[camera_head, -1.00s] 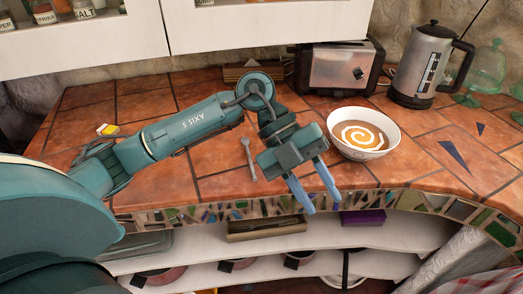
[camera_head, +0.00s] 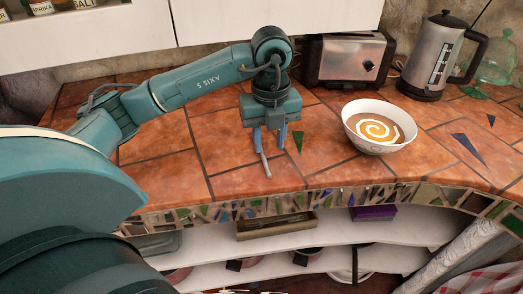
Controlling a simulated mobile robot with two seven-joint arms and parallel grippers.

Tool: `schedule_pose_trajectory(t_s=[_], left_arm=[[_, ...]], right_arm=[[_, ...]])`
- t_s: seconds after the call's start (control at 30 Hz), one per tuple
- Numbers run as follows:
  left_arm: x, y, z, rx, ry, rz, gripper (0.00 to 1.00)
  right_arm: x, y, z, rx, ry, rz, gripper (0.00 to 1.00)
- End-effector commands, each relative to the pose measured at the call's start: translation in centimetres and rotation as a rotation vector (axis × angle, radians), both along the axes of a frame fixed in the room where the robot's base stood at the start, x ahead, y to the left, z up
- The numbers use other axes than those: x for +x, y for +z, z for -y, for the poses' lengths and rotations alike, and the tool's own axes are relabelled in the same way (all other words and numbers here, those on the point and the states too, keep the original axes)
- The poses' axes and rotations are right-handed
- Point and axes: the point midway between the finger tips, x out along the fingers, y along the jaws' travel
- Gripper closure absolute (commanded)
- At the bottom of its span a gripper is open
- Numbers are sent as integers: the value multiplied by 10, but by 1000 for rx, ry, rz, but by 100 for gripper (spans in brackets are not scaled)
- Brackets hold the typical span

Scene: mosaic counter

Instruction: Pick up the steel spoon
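The steel spoon (camera_head: 266,166) lies on the terracotta-tiled counter. Only its lower end shows, below my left gripper; the rest is hidden behind the gripper. My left gripper (camera_head: 270,146) points down over the spoon, with its two blue fingers apart. The spoon shows between the fingers, nearer the left one. I cannot tell whether a finger touches it. My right gripper is not in view.
A white bowl of soup (camera_head: 378,127) stands to the right of the gripper. A toaster (camera_head: 345,62) and a steel kettle (camera_head: 427,57) stand behind. The counter's mosaic front edge (camera_head: 330,197) is close, with a white shelf (camera_head: 350,235) below.

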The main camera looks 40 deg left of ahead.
Motion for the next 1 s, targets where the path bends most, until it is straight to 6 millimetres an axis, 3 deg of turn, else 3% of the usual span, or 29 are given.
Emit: schedule_pose_trajectory(t_s=[0.17,0.43,0.73,1.0], left_arm=[[-1,-13,-2,0,-1,-3,66],[-3,-51,-5,-1,-1,-3,66],[-2,-56,-5,-1,-2,0,66],[-3,-56,-5,-1,-2,0,87]], right_arm=[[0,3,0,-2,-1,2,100],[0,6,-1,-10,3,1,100],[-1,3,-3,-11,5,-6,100],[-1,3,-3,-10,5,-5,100]])
